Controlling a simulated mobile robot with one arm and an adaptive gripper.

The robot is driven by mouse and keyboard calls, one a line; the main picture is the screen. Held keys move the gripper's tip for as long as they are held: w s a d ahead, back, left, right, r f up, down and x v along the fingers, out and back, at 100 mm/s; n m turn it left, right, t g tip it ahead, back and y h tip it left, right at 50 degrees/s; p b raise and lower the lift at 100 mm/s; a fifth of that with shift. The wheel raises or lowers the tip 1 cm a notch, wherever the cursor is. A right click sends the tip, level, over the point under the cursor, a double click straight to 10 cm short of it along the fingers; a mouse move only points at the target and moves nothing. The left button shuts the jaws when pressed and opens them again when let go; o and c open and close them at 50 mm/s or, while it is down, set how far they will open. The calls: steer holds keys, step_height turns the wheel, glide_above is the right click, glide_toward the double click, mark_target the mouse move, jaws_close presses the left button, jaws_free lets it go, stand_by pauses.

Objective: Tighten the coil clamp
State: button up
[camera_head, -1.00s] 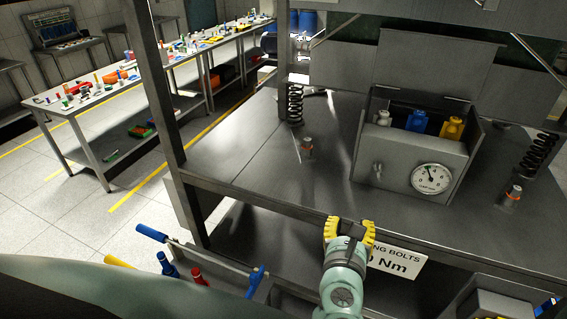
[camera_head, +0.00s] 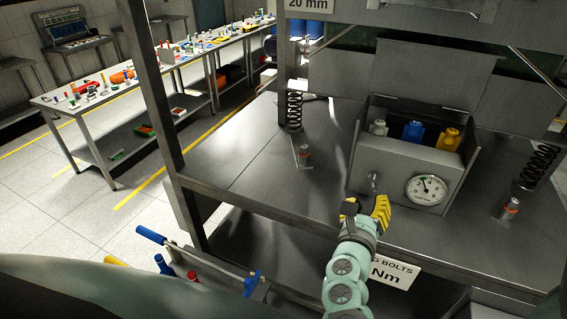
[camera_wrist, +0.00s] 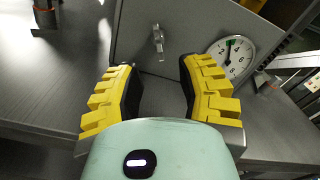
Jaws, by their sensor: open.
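A grey metal box (camera_head: 385,170) with its lid up stands on the bench. Its front bears a small metal handle (camera_head: 374,182) and a round white dial (camera_head: 426,189). No readable label tells which part is the coil clamp. My gripper (camera_head: 366,208) is open and empty, in front of the box and low of the handle. In the wrist view the handle (camera_wrist: 158,42) shows between and beyond my yellow fingers (camera_wrist: 157,80), apart from them. The dial (camera_wrist: 231,58) is right of the fingers, with a green mark near its top.
White, blue (camera_head: 412,131) and yellow bottles stand in the box. Coil springs (camera_head: 294,111) and orange-banded bolts (camera_head: 304,154) stand on the bench (camera_head: 235,160) on both sides. A frame post (camera_head: 150,90) rises at left. The bench left of the box is mostly clear.

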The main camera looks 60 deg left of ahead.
mark_target(372, 186)
steer(key=shift+p+x, duration=1)
steer(key=shift+x, duration=2.8)
steer(key=shift+o, duration=0.3)
steer(key=shift+s+a, duration=0.1)
jaws_close()
